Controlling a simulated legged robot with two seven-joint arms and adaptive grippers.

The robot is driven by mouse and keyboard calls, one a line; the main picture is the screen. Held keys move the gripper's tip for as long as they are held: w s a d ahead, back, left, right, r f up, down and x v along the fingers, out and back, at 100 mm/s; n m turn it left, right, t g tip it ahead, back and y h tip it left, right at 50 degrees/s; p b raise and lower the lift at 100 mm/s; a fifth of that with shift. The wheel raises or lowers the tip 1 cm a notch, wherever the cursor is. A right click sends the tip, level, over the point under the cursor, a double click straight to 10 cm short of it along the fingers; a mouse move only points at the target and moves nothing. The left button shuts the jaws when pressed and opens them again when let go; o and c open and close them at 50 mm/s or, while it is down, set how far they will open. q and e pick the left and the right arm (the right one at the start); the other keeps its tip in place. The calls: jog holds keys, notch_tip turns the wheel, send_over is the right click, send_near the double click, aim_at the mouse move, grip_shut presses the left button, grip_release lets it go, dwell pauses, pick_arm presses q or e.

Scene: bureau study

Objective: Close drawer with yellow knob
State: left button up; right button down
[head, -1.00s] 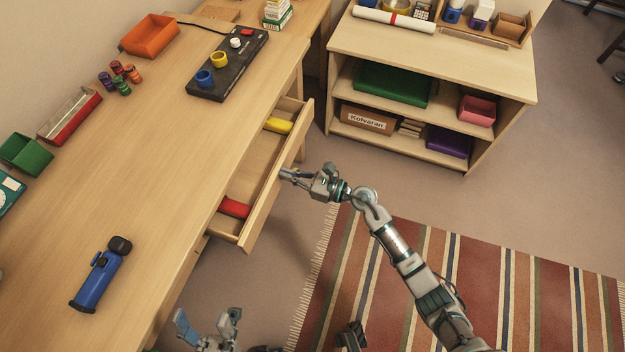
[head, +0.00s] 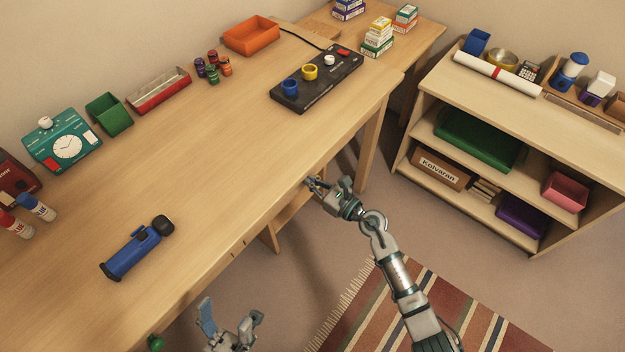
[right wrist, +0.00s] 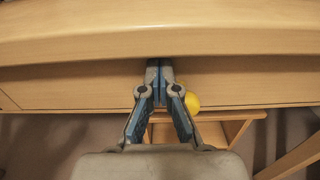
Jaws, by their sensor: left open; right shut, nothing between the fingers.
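The drawer (right wrist: 80,85) with the yellow knob (right wrist: 192,102) shows its front under the desk's edge in the right wrist view. The front looks flush or almost flush with the desk; a small gap cannot be ruled out. My right gripper (right wrist: 159,66) is shut and empty, its fingertips at the drawer front just left of the knob, seemingly touching it. In the head view my right gripper (head: 312,184) is at the desk's front edge, and the desk top hides the drawer's inside. My left gripper (head: 228,318) is open and empty, low in front of the desk.
The desk (head: 200,140) holds a blue cylindrical device (head: 135,250), a black panel (head: 318,80) and an orange bin (head: 251,36). A green knob (head: 156,342) sticks out from the desk front. A shelf unit (head: 540,125) stands right.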

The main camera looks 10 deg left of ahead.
jog(key=shift+w+a+r, duration=0.1)
jog(key=shift+w+r, duration=0.05)
jog(key=shift+r, duration=0.15)
